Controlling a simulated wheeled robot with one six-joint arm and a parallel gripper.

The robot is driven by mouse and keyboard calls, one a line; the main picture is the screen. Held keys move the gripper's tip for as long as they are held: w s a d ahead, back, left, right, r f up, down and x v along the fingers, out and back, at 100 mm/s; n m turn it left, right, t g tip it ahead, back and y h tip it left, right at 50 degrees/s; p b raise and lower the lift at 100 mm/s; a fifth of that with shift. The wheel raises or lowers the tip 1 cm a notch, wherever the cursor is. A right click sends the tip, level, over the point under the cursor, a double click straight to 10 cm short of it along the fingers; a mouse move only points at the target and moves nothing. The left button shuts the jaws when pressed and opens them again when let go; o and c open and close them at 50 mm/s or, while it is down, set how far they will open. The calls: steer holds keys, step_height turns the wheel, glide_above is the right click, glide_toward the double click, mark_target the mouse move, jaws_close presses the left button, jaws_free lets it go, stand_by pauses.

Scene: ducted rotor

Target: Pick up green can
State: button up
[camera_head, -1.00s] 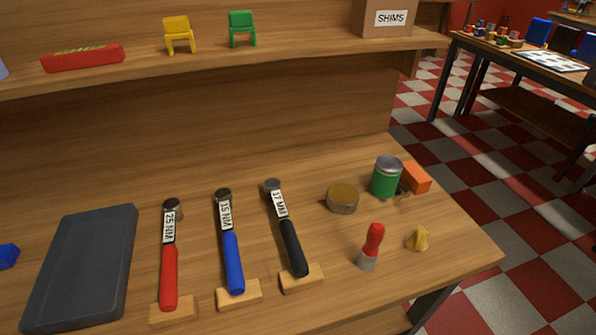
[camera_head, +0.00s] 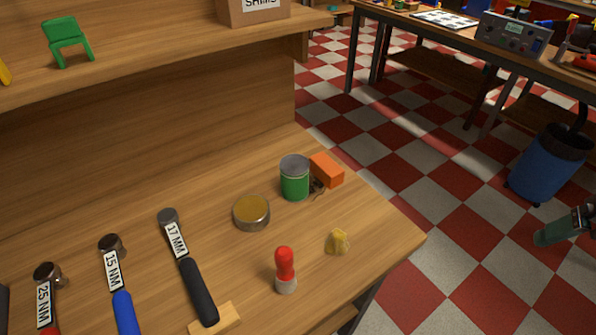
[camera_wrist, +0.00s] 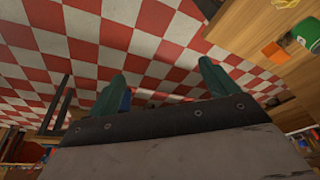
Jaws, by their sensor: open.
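The green can (camera_head: 295,179) with a grey metal lid stands upright on the wooden workbench (camera_head: 330,290), close to its right edge. In the wrist view the green can (camera_wrist: 304,34) is partly cut off at the upper right edge. My gripper (camera_wrist: 160,82) shows two teal fingers spread apart, open with nothing between them. In the head view a teal part of my gripper (camera_head: 565,226) is at the far right edge, over the floor and well to the right of the bench and can.
An orange block (camera_head: 326,170) and a small dark item sit right beside the can. A round tin (camera_head: 251,212), a red-handled tool (camera_head: 285,270) and a yellow lump (camera_head: 338,242) are nearby. A blue bin (camera_head: 548,165) stands on the checkered floor. Several torque wrenches lie left.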

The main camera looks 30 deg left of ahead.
steer(key=w+a+f+n+t+y, duration=0.2)
steer(key=w+a+f, duration=0.1)
steer(key=w+a, duration=0.6)
steer(key=n+t+y, duration=0.3)
steer(key=n+y, duration=0.1)
steer(key=y, duration=0.1)
glide_toward(292, 166)
steer(key=w+d+f, duration=0.1)
steer(key=w+d, duration=0.7)
steer(key=w, duration=0.1)
steer(key=s+a+f+y, duration=0.1)
steer(key=a, duration=0.2)
steer(key=s+a+f+n+y, duration=0.1)
steer(key=s+a, duration=0.1)
steer(key=a, duration=0.1)
steer(key=s+a+f+n, duration=0.1)
steer(key=s+a, duration=0.1)
steer(key=a, duration=0.1)
steer(key=shift+s+f+y, duration=0.2)
steer(key=shift+y, duration=0.2)
steer(key=shift+f, duration=0.3)
steer(key=x, duration=0.7)
steer(key=shift+w+a+r, duration=0.15)
steer(key=shift+a, duration=0.3)
steer(key=c, duration=1.3)
